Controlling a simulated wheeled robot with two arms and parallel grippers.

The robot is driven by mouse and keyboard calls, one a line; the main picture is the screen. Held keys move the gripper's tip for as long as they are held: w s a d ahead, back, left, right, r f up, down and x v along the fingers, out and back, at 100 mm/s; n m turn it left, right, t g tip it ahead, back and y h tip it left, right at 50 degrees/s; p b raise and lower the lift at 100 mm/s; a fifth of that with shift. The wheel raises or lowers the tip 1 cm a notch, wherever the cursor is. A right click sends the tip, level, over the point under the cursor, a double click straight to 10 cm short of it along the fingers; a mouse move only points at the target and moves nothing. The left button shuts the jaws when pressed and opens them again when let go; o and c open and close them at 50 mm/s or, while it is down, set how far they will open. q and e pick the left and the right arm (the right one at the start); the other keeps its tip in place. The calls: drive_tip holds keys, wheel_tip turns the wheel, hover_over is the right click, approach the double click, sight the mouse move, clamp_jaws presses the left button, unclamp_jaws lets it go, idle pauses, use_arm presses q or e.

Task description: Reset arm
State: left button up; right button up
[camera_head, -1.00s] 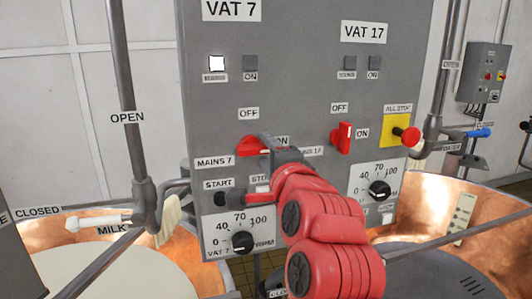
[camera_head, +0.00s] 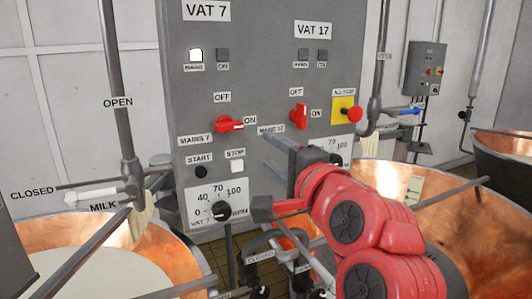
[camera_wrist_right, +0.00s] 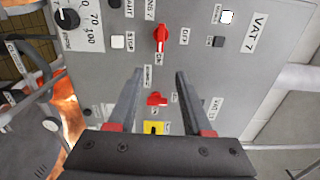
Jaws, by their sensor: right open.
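My right gripper (camera_head: 266,172) is open and empty in front of the grey control panel (camera_head: 245,85), its red arm coming in from the lower right. In the right wrist view its two fingers (camera_wrist_right: 160,78) stand apart with nothing between them but the panel behind. The red MAINS 7 switch (camera_head: 229,124) lies sideways, its handle toward ON; it also shows in the right wrist view (camera_wrist_right: 160,39). The gripper is apart from that switch, below and right of it. The red MAINS 17 switch (camera_head: 299,115) stands upright. My left gripper is not seen.
A white lamp (camera_head: 196,55) is lit under VAT 7. The red ALL STOP button (camera_head: 351,114) is above and right of my gripper. A dial (camera_head: 222,211) is close by. Copper vats (camera_head: 185,245) with pipes and valve handles flank the panel.

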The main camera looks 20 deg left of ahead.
drive_tip(key=shift+w+a+f, duration=0.1)
drive_tip(key=shift+w, duration=0.1)
